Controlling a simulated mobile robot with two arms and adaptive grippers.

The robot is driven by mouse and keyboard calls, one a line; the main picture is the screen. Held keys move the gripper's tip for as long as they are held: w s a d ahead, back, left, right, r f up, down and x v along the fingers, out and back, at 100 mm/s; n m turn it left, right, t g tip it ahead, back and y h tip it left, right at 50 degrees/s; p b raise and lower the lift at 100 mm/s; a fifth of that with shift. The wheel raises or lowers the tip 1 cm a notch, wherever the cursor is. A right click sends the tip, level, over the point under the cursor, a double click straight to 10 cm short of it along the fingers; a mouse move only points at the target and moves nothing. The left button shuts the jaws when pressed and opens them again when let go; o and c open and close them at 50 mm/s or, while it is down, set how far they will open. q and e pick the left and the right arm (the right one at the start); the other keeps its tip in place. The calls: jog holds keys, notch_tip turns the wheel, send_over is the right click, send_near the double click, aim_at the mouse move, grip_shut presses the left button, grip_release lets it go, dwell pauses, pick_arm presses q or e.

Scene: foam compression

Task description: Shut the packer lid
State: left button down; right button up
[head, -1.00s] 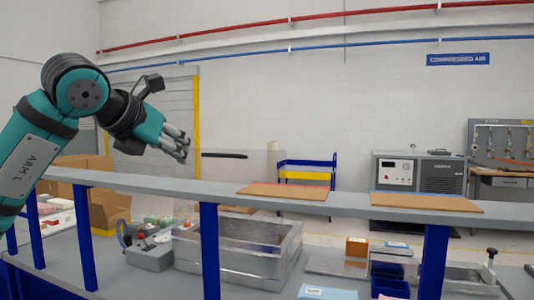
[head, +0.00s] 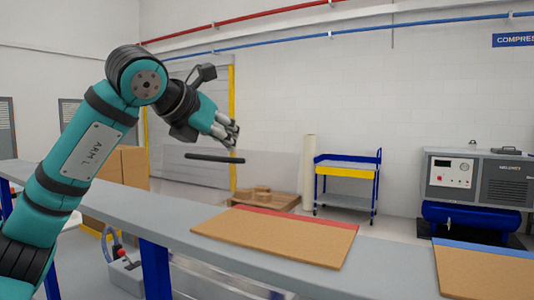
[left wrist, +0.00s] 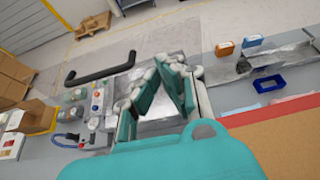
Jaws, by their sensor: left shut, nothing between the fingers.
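My left gripper (head: 230,134) is shut and empty, up above the grey shelf. The black handle bar (head: 215,158) of the packer lid is just below and left of my fingertips in the head view, with a visible gap in the picture. The lid itself looks clear and stands raised, its panel hard to make out. The handle also shows in the left wrist view (left wrist: 100,68), to the left of my fingers (left wrist: 160,85). The packer's clear body (head: 235,284) is mostly hidden behind the shelf. My right gripper is not in view.
The grey shelf (head: 120,204) crosses in front of the packer, on blue posts (head: 155,268). Brown boards (head: 275,234) lie on it. A dark blue bin (left wrist: 269,83) sits on the bench. A blue and yellow cart (head: 346,182) stands behind on open floor.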

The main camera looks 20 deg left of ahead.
aim_at(264, 158)
pick_arm(q)
jog(key=p+x, duration=0.1)
jog(key=x, duration=0.3)
jog(key=p+x, duration=0.1)
jog(key=x, duration=0.3)
jog(key=p+x, duration=0.2)
jog(key=x, duration=0.1)
jog(key=shift+w+d+r, duration=0.15)
jog(key=shift+w+r, duration=0.05)
jog(key=shift+w, duration=0.35)
jog(key=shift+w+f+p, duration=0.2)
jog(key=shift+w+p, duration=0.1)
jog(key=shift+w, duration=0.25)
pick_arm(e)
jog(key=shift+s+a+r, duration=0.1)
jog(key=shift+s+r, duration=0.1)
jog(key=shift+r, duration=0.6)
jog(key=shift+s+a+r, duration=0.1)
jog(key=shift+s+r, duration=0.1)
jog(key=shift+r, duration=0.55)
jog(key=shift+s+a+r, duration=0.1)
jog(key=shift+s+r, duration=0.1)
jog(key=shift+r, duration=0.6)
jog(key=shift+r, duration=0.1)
